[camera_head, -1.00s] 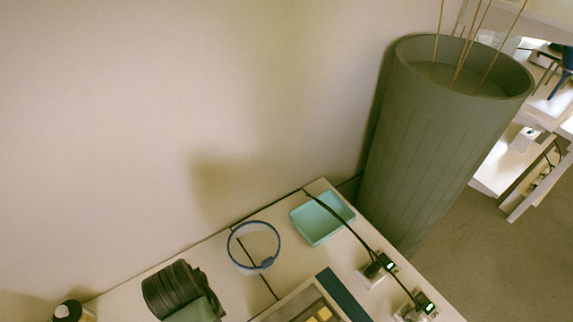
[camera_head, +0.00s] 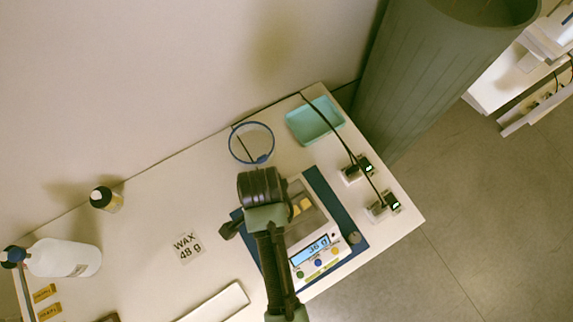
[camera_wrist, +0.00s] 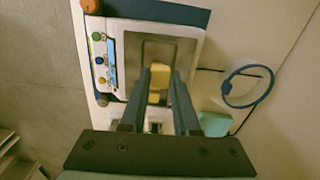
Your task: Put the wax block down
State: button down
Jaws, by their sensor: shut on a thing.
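The digital scale (camera_head: 322,262) sits on the table with a metal pan, and its display appears to read 36 g. Yellow wax pieces (camera_head: 301,206) show at the pan, partly hidden by my arm. In the wrist view my gripper (camera_wrist: 159,84) is over the scale's pan (camera_wrist: 183,50), its two fingers shut on a yellow wax block (camera_wrist: 157,75). Another bit of yellow shows just below it, between the fingers. I cannot tell whether the held block touches the pan.
A teal tray (camera_head: 314,121), a blue ring (camera_head: 251,143) and cabled plugs (camera_head: 380,205) are behind and right.

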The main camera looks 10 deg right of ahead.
notch_tip(320, 180, down, 10)
jog(key=shift+r, duration=0.1)
dwell(0.4)
jog(key=shift+s, duration=0.1)
jog(key=shift+f, duration=0.2)
jog(key=c, duration=0.9)
grip_release()
